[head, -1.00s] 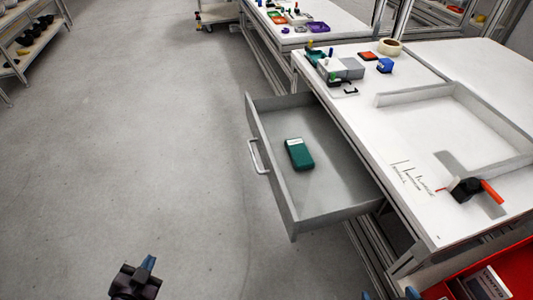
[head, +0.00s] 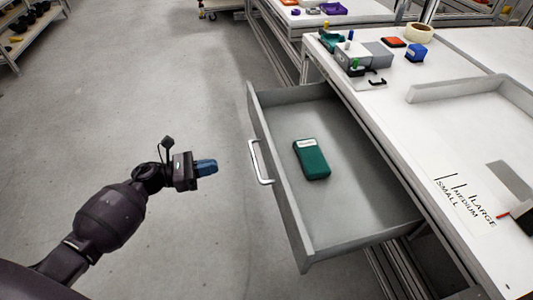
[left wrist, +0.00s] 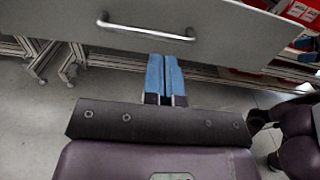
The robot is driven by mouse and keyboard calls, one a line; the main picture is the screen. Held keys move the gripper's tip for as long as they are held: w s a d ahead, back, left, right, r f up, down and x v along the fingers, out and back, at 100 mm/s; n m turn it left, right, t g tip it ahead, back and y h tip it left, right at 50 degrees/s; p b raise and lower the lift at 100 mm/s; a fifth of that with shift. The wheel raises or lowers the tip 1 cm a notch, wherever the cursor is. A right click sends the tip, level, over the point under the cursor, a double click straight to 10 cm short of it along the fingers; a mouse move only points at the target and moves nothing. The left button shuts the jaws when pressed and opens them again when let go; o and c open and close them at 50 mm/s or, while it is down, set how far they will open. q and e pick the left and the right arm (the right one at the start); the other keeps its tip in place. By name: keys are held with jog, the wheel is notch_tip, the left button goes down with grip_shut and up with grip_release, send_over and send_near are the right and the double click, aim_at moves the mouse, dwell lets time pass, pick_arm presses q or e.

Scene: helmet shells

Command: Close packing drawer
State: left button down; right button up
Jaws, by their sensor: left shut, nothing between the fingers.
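The packing drawer (head: 283,222) is pulled well out from under the white workbench in the head view. Its silver handle (head: 261,163) is on the front panel, which faces left. A green box with a white label (head: 312,160) lies inside the drawer. My left gripper (head: 208,167) is shut and empty, to the left of the handle and apart from it. In the left wrist view, the blue fingers (left wrist: 165,75) are together, pointing at the drawer front (left wrist: 225,30), with the handle (left wrist: 146,32) above the fingertips. My right gripper is not seen in the head view.
The workbench top (head: 440,125) holds a grey block (head: 378,54), a blue item (head: 416,54), a tape roll (head: 419,32) and a raised border (head: 455,90). A shelf rack (head: 30,35) stands far left. The floor left of the drawer is clear.

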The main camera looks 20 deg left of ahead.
aim_at(269, 155)
pick_arm(q)
jog(key=x, duration=1.4)
jog(key=shift+d+r, duration=0.1)
jog(key=shift+d, duration=0.05)
